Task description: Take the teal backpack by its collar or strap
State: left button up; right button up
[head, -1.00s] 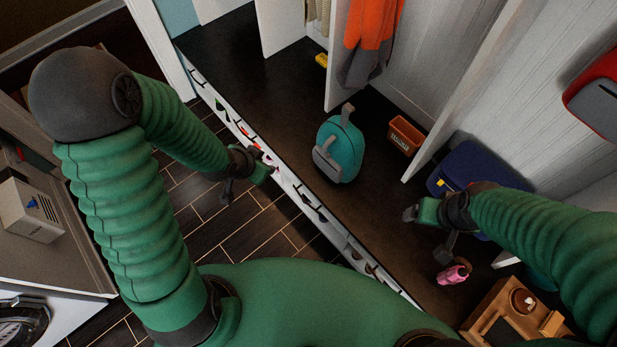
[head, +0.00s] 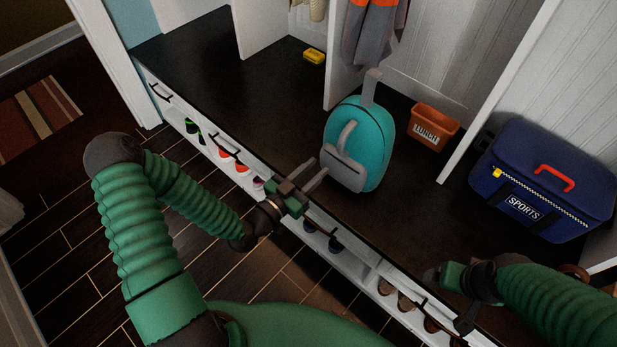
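The teal backpack (head: 373,135) stands on the dark bench top in the middle of the head view. It has a grey front pocket (head: 343,168), a grey handle on its front (head: 346,136) and a grey strap loop (head: 371,88) rising from its top. My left gripper (head: 296,172) is at the bench's front edge, left of and below the backpack. Its fingers are spread, with nothing between them, and point towards the pocket; I see no clear contact. My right gripper (head: 446,300) is over the bench's front edge at lower right, apart from the backpack, and looks open and empty.
An orange lunch bin (head: 433,126) stands right of the backpack, and a blue sports bag (head: 540,185) further right. A yellow object (head: 314,56) lies behind. White dividers and a hanging grey-orange garment (head: 372,35) stand close behind. Shoes fill the shelf below. The bench's left part is clear.

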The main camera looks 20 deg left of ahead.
aim_at(339, 148)
pick_arm(q)
jog(key=b+x, duration=0.1)
jog(key=x, duration=1)
jog(key=shift+d, duration=0.35)
jog(key=shift+a, duration=0.3)
jog(key=shift+c, duration=0.5)
jog(key=shift+a, duration=0.15)
jog(key=c, duration=0.5)
grip_shut()
pick_arm(e)
jog(key=shift+d+f, duration=0.4)
jog(key=shift+f, duration=0.2)
pick_arm(q)
jog(key=shift+d, duration=0.25)
pick_arm(e)
jog(key=shift+d, duration=0.1)
pick_arm(q)
jog(key=shift+a+r, duration=0.1)
